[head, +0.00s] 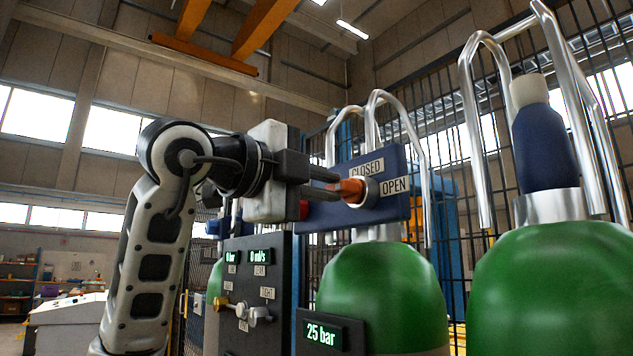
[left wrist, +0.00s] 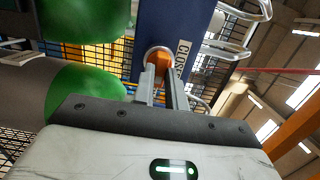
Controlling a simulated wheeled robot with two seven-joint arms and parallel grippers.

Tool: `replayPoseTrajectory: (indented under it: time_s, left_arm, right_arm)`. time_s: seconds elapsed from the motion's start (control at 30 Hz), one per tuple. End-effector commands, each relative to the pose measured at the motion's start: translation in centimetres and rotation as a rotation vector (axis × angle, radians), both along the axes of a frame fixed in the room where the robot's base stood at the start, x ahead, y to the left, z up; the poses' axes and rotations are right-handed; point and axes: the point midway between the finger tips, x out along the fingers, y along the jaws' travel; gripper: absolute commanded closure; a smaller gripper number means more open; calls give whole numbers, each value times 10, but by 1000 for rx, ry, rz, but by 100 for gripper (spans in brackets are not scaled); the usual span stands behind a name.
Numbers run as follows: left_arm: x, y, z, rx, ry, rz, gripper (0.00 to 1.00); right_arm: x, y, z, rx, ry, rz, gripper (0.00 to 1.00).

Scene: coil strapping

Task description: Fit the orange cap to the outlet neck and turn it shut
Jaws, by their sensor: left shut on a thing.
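The orange cap (head: 350,188) is at the silver outlet neck (head: 371,191) on the front of the blue valve block (head: 398,208). My left gripper (head: 335,186) comes in from the left and is shut on the cap. In the left wrist view the two fingers (left wrist: 162,82) reach to either side of the orange cap (left wrist: 158,58), with the pale neck ring (left wrist: 150,50) around it. How far the cap is seated on the neck I cannot tell. The block carries CLOSED and OPEN labels. My right gripper is not in view.
Below my gripper stands a dark panel (head: 272,320) with displays and small brass fittings. A green cylinder (head: 385,285) with a 25 bar display (head: 321,332) is under the block. Another green cylinder (head: 560,290) stands at right. Curved metal guard bars (head: 480,140) rise around the valves.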

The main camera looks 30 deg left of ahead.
Motion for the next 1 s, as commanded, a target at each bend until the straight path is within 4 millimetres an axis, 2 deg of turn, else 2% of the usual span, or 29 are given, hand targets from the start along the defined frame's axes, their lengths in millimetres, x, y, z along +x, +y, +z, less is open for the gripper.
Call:
replayPoseTrajectory:
  time_s: [0.03, 0.07, 0.13, 0.5, 0.57, 0.67, 0.8, 1.0]
  left_arm:
    - [2, -1, 0, 0, 1, 0, 100]
    - [2, -1, 0, 0, 0, 0, 81]
    - [1, 0, 0, 0, 0, 0, 62]
    - [1, 0, 0, 0, 0, 0, 61]
    - [-5, 1, -1, 0, -3, 0, 61]
    - [-22, 6, -2, 0, -5, 1, 61]
    - [-54, 16, -2, 0, -6, 2, 61]
    - [-102, 29, -2, -1, -6, 3, 61]
  right_arm:
    - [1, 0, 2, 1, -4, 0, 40]
    - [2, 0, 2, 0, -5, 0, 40]
    - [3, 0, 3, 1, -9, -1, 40]
    - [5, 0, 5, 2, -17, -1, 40]
    - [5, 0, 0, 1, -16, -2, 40]
    - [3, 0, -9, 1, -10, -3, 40]
    - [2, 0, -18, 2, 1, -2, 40]
    - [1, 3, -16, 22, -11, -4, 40]
